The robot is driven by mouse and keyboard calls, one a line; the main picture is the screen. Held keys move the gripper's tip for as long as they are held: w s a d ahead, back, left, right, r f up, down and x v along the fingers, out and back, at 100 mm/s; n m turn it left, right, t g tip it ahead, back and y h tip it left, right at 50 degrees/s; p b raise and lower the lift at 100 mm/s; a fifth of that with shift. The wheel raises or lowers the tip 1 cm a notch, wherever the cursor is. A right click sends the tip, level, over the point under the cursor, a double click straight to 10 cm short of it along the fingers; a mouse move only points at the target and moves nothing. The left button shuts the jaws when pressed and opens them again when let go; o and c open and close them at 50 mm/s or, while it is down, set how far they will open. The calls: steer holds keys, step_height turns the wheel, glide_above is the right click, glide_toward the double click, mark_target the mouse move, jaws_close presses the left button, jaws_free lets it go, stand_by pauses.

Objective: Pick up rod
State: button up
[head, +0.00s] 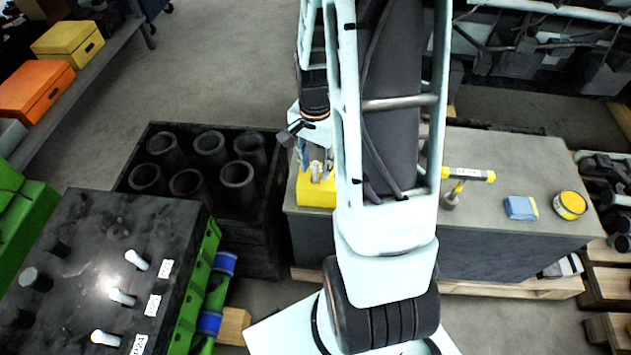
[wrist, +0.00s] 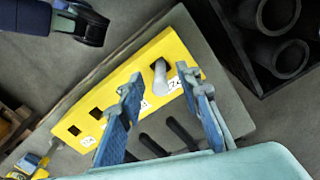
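A grey rod (wrist: 160,76) stands in one square slot of a yellow rack (wrist: 100,112) in the wrist view. The rack also shows in the head view (head: 314,192), on the grey bench. My gripper (wrist: 161,88), with blue finger pads, is open above the rack. In the wrist view its fingertips appear on either side of the rod; I cannot tell whether they touch it. In the head view my gripper (head: 315,163) is partly covered by my arm. White-topped rods (head: 122,298) stand beside labels on the black table at lower left.
A black crate (head: 270,225) with several dark cylinders stands left of the bench (head: 470,240). A yellow-headed hammer (head: 468,174), a blue block (head: 521,208) and a yellow tin (head: 571,204) are on the bench. Dark bars (wrist: 182,132) show between my fingers.

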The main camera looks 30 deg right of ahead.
steer(key=shift+f, duration=0.5)
jaws_close()
steer(key=shift+r, duration=0.1)
